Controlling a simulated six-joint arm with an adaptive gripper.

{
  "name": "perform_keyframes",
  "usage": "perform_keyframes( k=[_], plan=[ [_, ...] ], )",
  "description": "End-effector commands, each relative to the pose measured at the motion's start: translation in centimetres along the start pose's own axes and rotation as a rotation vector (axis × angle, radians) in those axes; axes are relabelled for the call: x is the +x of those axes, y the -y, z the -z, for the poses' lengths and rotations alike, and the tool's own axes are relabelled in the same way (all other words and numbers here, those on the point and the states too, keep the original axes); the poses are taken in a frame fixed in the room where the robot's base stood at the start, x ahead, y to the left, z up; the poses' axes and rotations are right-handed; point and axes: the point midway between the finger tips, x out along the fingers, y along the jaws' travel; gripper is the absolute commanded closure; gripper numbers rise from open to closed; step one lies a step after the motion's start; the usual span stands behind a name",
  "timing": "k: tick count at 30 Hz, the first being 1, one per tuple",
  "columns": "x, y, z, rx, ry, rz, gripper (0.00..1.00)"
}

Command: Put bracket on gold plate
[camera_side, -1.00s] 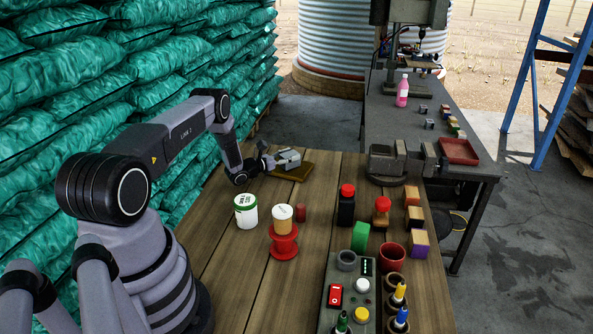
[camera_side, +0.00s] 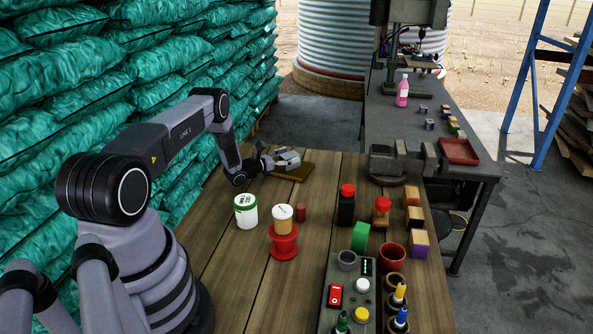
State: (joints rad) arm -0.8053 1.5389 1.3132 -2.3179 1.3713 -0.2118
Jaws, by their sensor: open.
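The bracket (camera_side: 288,157) is a small silver-grey piece at the far left of the wooden table. It rests on or just over the gold plate (camera_side: 298,174), a flat brown-gold square; I cannot tell whether the two touch. My gripper (camera_side: 270,161) is at the left side of the bracket, low over the table. Its jaws are open, and the bracket is right at or beside the fingertips. The far finger and the exact gap to the bracket are too small to make out.
A vise (camera_side: 387,161) and black bottle (camera_side: 346,206) are to the right. The table between plate and vise is clear.

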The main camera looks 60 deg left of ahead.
Motion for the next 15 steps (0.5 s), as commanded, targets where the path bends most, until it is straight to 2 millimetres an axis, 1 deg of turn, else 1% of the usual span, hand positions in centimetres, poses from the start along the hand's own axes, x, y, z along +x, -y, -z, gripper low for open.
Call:
perform_keyframes(
  k=[5, 9, 12, 15],
  plan=[
    [-3.5, -0.2, 0.1, -0.005, -0.002, -0.005, 0.29],
    [-6.7, -0.2, 0.1, -0.005, -0.002, -0.006, 0.29],
    [-8.7, -0.2, 0.0, -0.004, 0.000, -0.006, 0.29],
    [-10.2, -0.2, 0.1, -0.002, -0.001, -0.005, 0.29]
  ],
)
